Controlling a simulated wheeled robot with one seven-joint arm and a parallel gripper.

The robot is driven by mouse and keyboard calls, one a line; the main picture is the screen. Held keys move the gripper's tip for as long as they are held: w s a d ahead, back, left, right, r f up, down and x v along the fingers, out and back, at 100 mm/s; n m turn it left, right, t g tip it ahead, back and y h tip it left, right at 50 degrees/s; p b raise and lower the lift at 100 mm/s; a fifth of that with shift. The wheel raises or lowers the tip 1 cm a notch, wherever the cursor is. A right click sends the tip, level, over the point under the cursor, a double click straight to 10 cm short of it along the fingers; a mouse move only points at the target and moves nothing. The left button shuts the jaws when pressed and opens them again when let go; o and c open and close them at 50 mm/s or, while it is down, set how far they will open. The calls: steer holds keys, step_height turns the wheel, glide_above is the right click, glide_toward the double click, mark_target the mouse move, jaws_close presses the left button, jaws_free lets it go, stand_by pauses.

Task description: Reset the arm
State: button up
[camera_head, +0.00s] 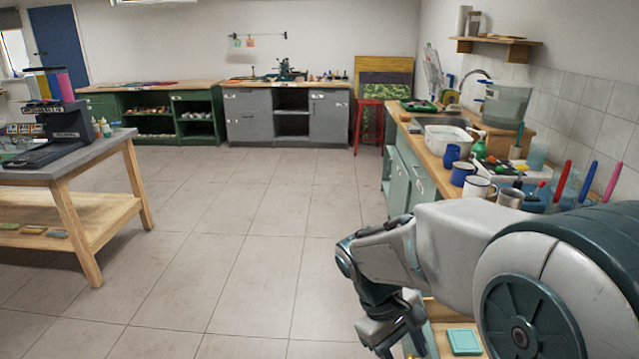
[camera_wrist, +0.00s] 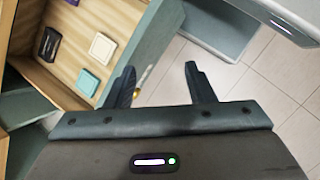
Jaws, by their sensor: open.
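My arm (camera_head: 450,245) reaches in from the right and is bent low beside the counter. To the left of the fingers in the wrist view is an open wooden drawer (camera_wrist: 133,58). A teal block (camera_wrist: 88,82), a cream block (camera_wrist: 102,48) and a dark block (camera_wrist: 48,44) lie in it.
A counter (camera_head: 432,158) with mugs, a sink and bottles runs along the right wall. A wooden workbench (camera_head: 72,172) with a machine stands at the left. Green and grey cabinets (camera_head: 255,118) and a red stool (camera_head: 368,122) are at the back. The tiled floor (camera_head: 235,230) between is clear.

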steer(key=s+r+m+t+y+p, duration=0.4)
steer(key=s+r+m+t+p, duration=0.1)
steer(key=r, duration=0.4)
steer(key=shift+s+r+m+y, duration=0.2)
steer(key=shift+s+m+y, duration=0.1)
steer(key=shift+m, duration=0.5)
steer(key=shift+d, duration=0.1)
